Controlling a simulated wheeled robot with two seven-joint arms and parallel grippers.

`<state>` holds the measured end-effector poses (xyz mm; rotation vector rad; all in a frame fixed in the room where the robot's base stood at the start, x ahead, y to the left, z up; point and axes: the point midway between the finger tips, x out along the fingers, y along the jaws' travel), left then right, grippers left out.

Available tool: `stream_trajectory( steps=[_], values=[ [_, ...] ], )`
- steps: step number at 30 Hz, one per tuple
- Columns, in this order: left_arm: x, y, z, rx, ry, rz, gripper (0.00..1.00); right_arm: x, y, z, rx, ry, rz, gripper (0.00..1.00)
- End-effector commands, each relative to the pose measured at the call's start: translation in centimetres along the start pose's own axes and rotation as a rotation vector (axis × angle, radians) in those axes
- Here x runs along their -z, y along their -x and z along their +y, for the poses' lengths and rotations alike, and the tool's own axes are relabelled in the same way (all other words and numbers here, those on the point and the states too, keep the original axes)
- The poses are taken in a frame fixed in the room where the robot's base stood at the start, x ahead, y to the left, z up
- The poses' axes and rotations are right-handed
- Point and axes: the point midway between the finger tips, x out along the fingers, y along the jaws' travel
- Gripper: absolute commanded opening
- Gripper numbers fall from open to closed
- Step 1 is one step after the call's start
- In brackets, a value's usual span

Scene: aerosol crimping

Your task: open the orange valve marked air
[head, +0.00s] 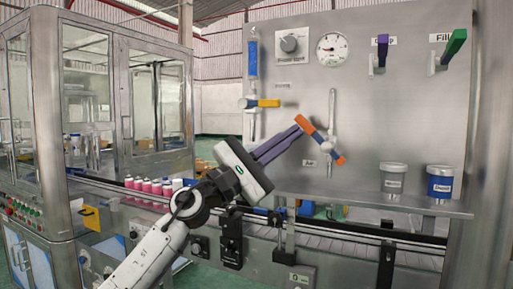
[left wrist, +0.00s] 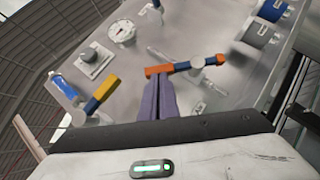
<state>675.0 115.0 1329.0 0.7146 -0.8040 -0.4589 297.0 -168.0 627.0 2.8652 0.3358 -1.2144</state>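The orange valve handle (head: 337,157) sits on the steel panel, slanting from upper left to lower right, with a blue middle section at its pivot on a vertical pipe. The "Air" label (head: 310,163) is below left of it. My left gripper (head: 299,130) has its purple fingers close together, with tips at the handle's upper-left end. In the left wrist view the fingers (left wrist: 160,82) lie side by side just below the left end of the orange handle (left wrist: 184,68). Nothing shows between them; I cannot tell whether they touch the handle. My right gripper is not in view.
A yellow-and-blue valve (head: 265,103) is left of the handle; purple (head: 382,47) and green (head: 454,46) valves are upper right. A gauge (head: 332,49) is above. Pink cans (head: 147,186) line the conveyor.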

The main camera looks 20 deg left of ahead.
Motion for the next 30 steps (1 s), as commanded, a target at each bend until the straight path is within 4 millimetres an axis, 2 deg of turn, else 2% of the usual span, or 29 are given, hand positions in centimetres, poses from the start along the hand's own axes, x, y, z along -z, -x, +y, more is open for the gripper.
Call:
stream_trajectory(
  steps=[3,17,30],
  values=[
    [-0.8,-1.1,0.1,0.088,-0.080,-0.006,0.00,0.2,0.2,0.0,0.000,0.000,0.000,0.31],
    [-2.8,-3.1,0.9,0.380,-0.373,-0.005,0.00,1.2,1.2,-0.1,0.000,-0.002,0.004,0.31],
    [-3.8,-4.3,0.7,0.372,-0.366,-0.007,0.00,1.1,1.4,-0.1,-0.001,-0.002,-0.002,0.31]
  ],
)
